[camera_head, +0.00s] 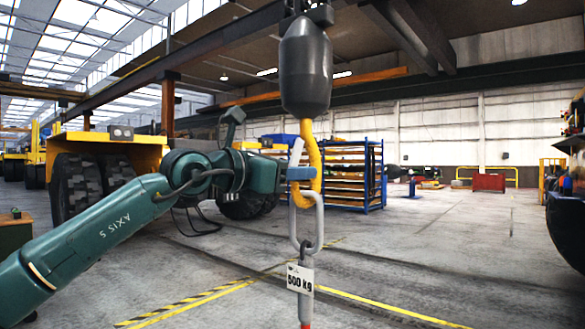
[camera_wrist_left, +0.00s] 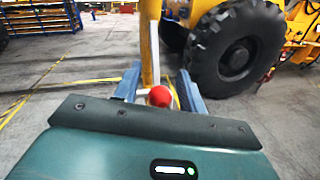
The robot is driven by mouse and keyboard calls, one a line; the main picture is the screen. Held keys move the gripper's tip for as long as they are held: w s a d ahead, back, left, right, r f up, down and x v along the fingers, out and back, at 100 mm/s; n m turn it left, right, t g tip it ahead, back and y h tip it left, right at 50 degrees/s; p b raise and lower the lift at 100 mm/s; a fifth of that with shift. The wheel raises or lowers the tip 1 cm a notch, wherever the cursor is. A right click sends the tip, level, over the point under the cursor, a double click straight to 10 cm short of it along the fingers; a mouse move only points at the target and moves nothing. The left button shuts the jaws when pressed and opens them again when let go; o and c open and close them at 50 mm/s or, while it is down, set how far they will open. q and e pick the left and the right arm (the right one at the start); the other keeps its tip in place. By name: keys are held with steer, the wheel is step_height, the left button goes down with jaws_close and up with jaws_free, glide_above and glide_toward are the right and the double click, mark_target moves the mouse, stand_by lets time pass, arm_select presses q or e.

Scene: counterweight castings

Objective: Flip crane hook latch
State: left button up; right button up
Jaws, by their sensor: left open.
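The yellow crane hook (camera_head: 314,160) hangs below a dark hook block (camera_head: 306,65) in the head view. A pale grey bar (camera_head: 296,151), which looks like the latch, slants across the hook's left side. A grey link (camera_head: 318,222) hangs in the hook and carries a shackle with a "500 kg" tag (camera_head: 300,279). My left gripper (camera_head: 302,174) is open, its blue fingers at the hook's left side, level with the bar's lower end. In the left wrist view, a red round knob (camera_wrist_left: 160,97) and the yellow hook (camera_wrist_left: 149,42) show between the two open fingers. Contact cannot be told.
A blue rack (camera_head: 345,170) stands behind the hook. A yellow vehicle with large tyres (camera_head: 75,185) stands behind my left arm; a large tyre (camera_wrist_left: 237,50) also shows in the left wrist view. The floor ahead is open, with yellow lines.

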arm_select(q)
jaws_close()
stand_by(0.3)
